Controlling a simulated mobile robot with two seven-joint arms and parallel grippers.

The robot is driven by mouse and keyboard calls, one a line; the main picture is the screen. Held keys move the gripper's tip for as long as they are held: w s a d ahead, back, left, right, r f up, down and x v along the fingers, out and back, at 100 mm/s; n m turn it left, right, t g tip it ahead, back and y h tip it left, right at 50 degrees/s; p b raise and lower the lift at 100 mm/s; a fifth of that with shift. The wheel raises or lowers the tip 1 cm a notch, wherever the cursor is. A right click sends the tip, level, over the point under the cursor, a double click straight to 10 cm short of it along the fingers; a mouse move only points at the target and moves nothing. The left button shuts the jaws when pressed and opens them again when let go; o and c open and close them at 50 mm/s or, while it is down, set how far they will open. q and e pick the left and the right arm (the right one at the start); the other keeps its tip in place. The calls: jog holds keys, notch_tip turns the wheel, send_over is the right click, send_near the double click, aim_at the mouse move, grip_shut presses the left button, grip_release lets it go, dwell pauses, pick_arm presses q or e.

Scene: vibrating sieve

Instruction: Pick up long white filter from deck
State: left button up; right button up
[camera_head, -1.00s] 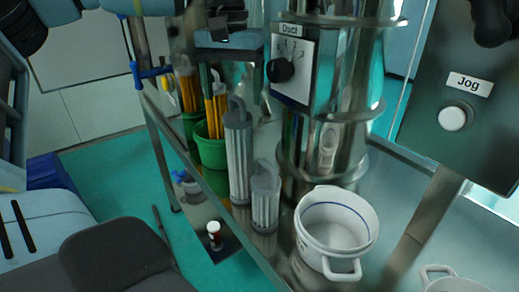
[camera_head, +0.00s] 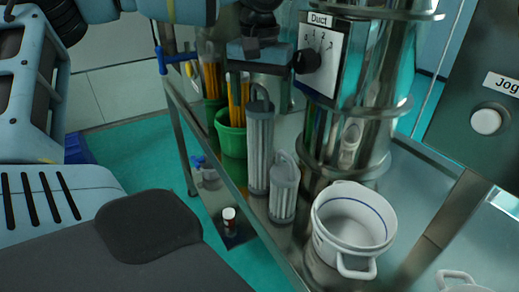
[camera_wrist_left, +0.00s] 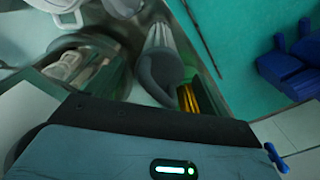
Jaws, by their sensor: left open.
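The long filter (camera_head: 259,150) is a tall, pale grey ribbed cylinder with a loop handle on top. It stands upright on the metal deck (camera_head: 420,190), beside a shorter filter (camera_head: 284,195) of the same kind. My left gripper (camera_head: 262,52) is above the long filter's handle, open and apart from it. In the left wrist view a filter (camera_wrist_left: 160,38) shows from above, its dark loop handle in front of the gripper body (camera_wrist_left: 150,122). The fingertips are hard to make out there. My right gripper is not in view.
A green pot (camera_head: 231,138) with yellow sticks stands just left of the long filter. A white two-handled pot (camera_head: 349,258) is at front right. The shiny steel sieve column (camera_head: 345,140) with a Duct dial rises close behind the filters. The deck's left edge is near.

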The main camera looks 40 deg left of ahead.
aim_at(260, 106)
pick_arm(q)
jog(key=shift+f, duration=1.55)
jog(key=c, duration=1.4)
